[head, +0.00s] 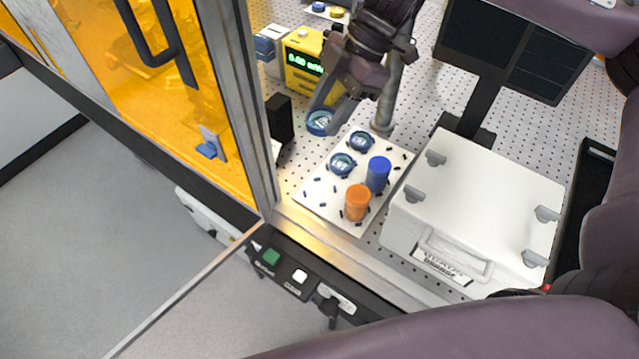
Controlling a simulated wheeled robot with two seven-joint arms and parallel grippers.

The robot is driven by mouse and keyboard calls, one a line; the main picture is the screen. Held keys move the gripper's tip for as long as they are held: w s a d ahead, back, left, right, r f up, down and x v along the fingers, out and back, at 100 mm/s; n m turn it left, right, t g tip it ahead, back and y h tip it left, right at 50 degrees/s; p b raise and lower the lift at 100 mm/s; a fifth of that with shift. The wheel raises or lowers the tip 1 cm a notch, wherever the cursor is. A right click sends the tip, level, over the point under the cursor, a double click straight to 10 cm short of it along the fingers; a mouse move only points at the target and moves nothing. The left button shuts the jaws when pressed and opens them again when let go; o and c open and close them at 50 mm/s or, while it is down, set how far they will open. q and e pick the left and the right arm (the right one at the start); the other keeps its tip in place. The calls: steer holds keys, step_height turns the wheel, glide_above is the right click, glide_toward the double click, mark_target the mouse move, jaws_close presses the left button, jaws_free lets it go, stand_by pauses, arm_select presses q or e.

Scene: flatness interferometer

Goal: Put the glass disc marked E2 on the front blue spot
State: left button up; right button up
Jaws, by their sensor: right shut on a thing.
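My right gripper (326,109) reaches down from the top of the head view. It is shut on a blue-rimmed glass disc (319,123), held at the left back corner of a white plate (318,195). The marking on the held disc is too small to read. Two more blue-rimmed discs are on the plate, one at the back (360,141) and one in the middle (342,164); I cannot read their marks surely. I cannot make out a front blue spot for certain. My left gripper is not in view.
A blue cylinder (378,174) and an orange cylinder (357,202) stand on the plate. A white case (480,205) is right of it, a black block (279,118) and yellow meter (304,65) behind left. A metal post (385,105) stands close behind the plate.

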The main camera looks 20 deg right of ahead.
mark_target(317, 195)
steer(key=n, duration=0.1)
steer(key=a+r+n+g, duration=0.1)
steer(key=n, duration=0.1)
steer(key=shift+s+r+g+h+p, duration=0.2)
steer(key=shift+s+g+h+p, duration=0.1)
steer(key=shift+s, duration=0.1)
steer(key=shift+s+f, duration=0.1)
steer(key=shift+f, duration=0.25)
steer(key=shift+n, duration=0.3)
step_height(317, 195, down, 19)
steer(key=shift+d+f+b, duration=0.1)
steer(key=shift+f+b, duration=0.05)
steer(key=shift+b, duration=0.3)
steer(key=o, duration=1)
steer(key=v, duration=1.2)
